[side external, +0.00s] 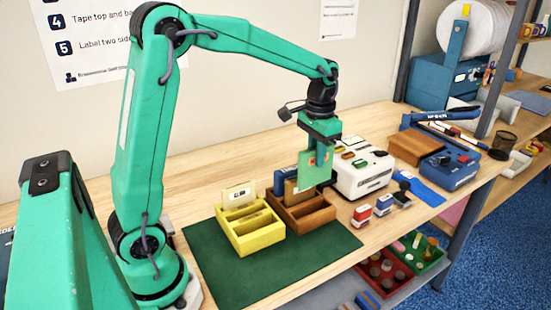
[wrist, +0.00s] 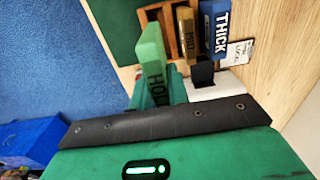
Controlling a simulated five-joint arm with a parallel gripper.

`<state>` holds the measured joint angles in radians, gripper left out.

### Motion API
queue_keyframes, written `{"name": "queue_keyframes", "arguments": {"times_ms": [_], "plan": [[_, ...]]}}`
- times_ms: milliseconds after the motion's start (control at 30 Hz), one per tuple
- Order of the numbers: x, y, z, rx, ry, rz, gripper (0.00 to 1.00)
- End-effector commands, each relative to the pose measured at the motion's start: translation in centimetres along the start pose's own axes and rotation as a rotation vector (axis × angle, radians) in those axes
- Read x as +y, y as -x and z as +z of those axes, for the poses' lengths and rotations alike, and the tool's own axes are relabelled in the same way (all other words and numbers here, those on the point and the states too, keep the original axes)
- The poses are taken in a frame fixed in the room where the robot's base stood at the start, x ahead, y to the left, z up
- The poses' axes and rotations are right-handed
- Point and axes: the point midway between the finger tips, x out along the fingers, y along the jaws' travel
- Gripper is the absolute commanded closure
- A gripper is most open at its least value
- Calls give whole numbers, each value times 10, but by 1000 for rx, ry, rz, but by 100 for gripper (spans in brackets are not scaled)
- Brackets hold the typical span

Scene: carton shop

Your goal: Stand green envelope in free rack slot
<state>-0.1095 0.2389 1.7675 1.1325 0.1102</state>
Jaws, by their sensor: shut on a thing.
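The green envelope (side external: 312,170) hangs upright from my gripper (side external: 321,143), which is shut on it. It is above the brown wooden rack (side external: 318,217), and its lower edge seems clear of the rack. In the wrist view the envelope (wrist: 152,48) shows the start of dark lettering, partly hidden by my gripper. The rack (wrist: 150,16) holds a blue envelope (wrist: 213,27) marked THICK and a tan envelope (wrist: 187,35) marked MID at its back. The rack's front part looks empty; the envelope partly hides the slots.
The mat's front is clear.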

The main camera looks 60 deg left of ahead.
Motion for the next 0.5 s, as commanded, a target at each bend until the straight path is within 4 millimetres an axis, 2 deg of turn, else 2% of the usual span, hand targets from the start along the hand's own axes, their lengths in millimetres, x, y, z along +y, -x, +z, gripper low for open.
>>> {"name": "queue_keyframes", "arguments": {"times_ms": [33,300,500], "plan": [[-1,-10,2,-7,1,1,100],[-1,-42,2,-5,1,1,100],[-1,-49,2,-2,1,0,100]]}}
